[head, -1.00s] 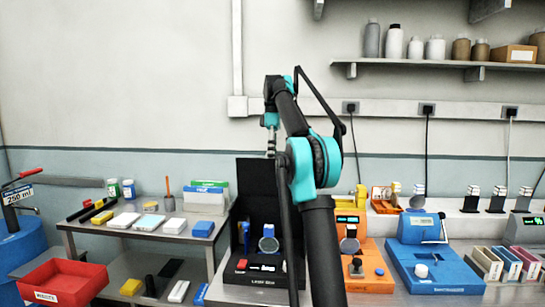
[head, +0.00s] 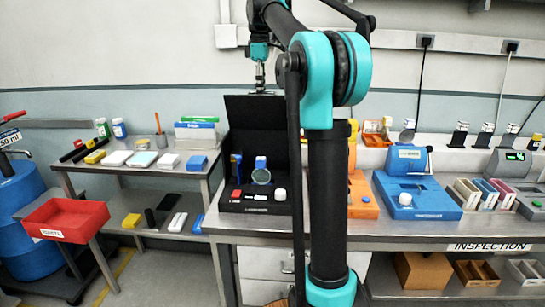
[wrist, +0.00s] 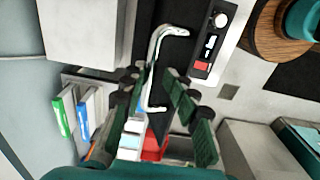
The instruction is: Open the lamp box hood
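The lamp box (head: 232,204) is black and stands at the left end of the bench in the head view. A tall black panel, which looks like its hood (head: 255,125), rises upright behind the base. In the wrist view a bent silver handle (wrist: 152,75) lies against a black surface. My gripper (wrist: 155,78) is open, with its green fingers on either side of the handle, the left finger closer. I cannot tell whether either touches it. In the head view my gripper (head: 261,86) is just above the panel's top edge, partly hidden by it.
The box's front has a red button (head: 237,194) and a white knob (head: 280,195). A blue device (head: 415,198) stands to the right. A side shelf (head: 130,170) with small boxes and a red bin (head: 68,220) are to the left. My arm hides part of the bench.

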